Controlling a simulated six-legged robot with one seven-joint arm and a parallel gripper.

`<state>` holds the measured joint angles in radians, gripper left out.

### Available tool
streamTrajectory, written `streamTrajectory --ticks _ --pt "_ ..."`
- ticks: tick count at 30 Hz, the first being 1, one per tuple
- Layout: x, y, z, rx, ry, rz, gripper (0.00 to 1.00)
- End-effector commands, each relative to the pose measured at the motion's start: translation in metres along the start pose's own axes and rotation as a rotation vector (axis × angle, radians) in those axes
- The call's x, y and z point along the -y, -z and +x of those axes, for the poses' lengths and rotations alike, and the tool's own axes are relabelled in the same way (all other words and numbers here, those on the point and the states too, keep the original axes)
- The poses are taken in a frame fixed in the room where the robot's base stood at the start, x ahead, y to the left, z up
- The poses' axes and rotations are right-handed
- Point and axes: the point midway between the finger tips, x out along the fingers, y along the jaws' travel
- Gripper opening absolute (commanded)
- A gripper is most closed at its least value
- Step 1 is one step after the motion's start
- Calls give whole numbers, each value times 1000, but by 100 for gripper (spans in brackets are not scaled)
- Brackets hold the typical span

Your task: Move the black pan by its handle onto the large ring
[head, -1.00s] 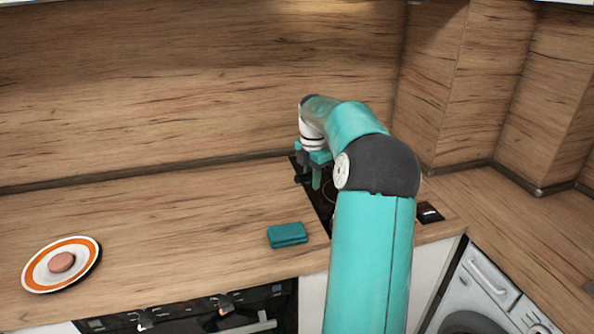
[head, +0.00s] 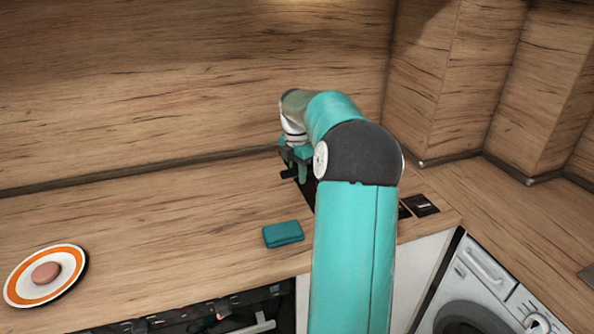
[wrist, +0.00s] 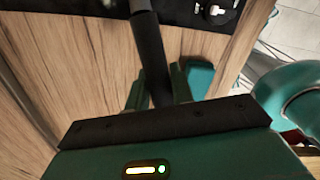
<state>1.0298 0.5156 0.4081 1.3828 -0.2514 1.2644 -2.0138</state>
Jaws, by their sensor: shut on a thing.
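My gripper (head: 298,170) is over the left part of the dark hob (head: 309,191) in the head view, at the back of the counter. In the wrist view my gripper (wrist: 157,88) is shut on the black pan handle (wrist: 149,45), which runs up between the two teal fingers. A short dark piece (head: 289,173), probably the handle end, shows beside the fingers in the head view. The pan's body cannot be made out. The large ring is hidden behind my arm in the head view.
A teal box-like item (head: 283,235) lies on the counter, left of the hob; its teal shape shows in the wrist view (wrist: 199,76). A white plate with an orange band (head: 70,262) holds a brownish item at far left. The wooden splashback (head: 190,80) stands behind. Counter between is clear.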

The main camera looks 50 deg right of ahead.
Motion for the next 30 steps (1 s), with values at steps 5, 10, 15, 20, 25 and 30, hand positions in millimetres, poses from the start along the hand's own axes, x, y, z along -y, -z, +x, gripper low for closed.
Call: streamTrajectory --ticks 5,10,15,20,25,30 --pt "-1 0 9 2 -2 0 0" --pt "-2 1 19 2 -2 0 0" --pt "-2 1 29 2 -1 1 0" --pt "-3 2 38 2 -2 0 0" --pt "-3 2 47 2 -2 0 0" --pt "-3 3 57 1 -1 0 0"
